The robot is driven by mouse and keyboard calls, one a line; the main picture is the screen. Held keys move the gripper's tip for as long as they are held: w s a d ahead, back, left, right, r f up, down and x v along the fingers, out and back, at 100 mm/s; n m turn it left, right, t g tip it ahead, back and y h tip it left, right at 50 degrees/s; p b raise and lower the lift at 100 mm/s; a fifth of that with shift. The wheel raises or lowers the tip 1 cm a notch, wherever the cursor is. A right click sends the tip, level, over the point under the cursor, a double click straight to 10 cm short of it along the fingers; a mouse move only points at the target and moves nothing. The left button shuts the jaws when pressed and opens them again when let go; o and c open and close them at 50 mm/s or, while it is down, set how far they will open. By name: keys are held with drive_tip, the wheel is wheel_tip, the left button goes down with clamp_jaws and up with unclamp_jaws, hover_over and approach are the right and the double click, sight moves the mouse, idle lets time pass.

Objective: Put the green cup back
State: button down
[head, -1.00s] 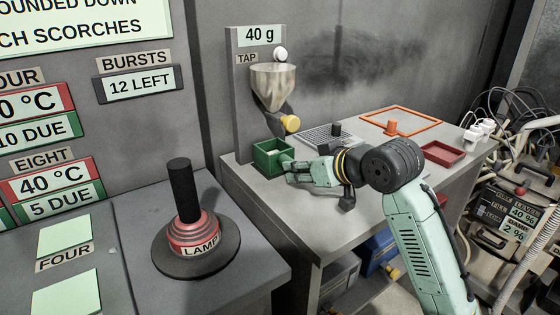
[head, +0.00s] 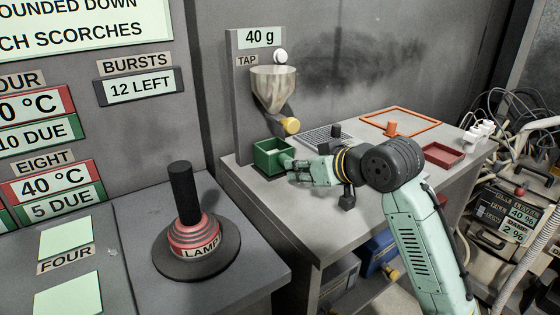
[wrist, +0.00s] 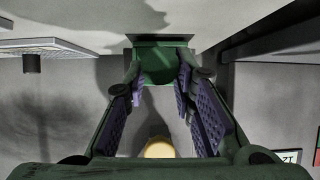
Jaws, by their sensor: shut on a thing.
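The green cup (head: 270,157) is a square, open-topped box at the left end of the grey bench, below and in front of the tap's hopper (head: 274,88). My gripper (head: 288,166) reaches it from the right and is shut on its near side wall. In the wrist view the cup (wrist: 158,62) sits between the tips of my two purple-padded fingers (wrist: 160,78). The cup looks upright. I cannot tell whether its bottom touches the bench. Its inside is mostly hidden.
The tap's yellow end (head: 291,126) hangs close above my gripper. A wire grid (head: 318,134), an orange frame (head: 425,116) and a red tray (head: 443,154) lie farther right on the bench. The lamp (head: 190,235) stands on the nearer counter at left.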

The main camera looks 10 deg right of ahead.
drive_tip(key=shift+r+p, duration=1.2)
drive_tip(key=shift+r, duration=0.5)
